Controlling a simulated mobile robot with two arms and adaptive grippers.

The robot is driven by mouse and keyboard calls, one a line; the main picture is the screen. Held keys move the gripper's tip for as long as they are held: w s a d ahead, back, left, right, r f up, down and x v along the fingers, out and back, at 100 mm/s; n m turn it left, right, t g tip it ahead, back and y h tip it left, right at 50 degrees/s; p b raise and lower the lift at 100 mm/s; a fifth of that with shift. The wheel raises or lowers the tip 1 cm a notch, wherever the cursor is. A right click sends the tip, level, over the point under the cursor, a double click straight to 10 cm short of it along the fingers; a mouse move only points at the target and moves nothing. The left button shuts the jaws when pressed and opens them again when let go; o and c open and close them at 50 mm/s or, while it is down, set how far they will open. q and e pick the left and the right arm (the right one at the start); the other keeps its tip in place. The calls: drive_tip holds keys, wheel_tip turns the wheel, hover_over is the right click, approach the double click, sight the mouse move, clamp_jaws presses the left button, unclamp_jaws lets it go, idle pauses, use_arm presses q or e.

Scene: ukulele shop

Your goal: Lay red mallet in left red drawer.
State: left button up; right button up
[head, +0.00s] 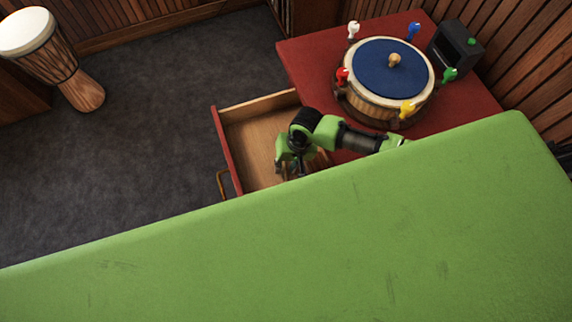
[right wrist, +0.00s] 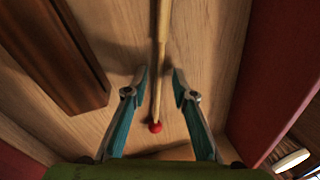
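In the right wrist view, the two fingers (right wrist: 160,90) are open and spread apart. A wooden stick with a small red ball end, the red mallet (right wrist: 156,127), shows between them over the drawer's wooden floor. Neither finger touches it. Whether it rests on the floor is hard to tell. The mallet is not made out in the head view. My left gripper is not in view.
A dark wooden block (right wrist: 55,50) is left of the mallet, and a red wall (right wrist: 268,80) at right. A round drum (head: 385,85) with a blue top and several coloured pegs stands on the red cabinet (head: 300,55), beside a black box (head: 455,47). A djembe (head: 55,60) stands at far left.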

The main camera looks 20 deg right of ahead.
drive_tip(key=shift+r, duration=0.1)
wheel_tip(320, 180, up, 12)
drive_tip(key=d, duration=0.2)
drive_tip(key=shift+s+f, duration=0.2)
drive_tip(key=shift+s, duration=0.15)
drive_tip(key=shift+d, duration=0.1)
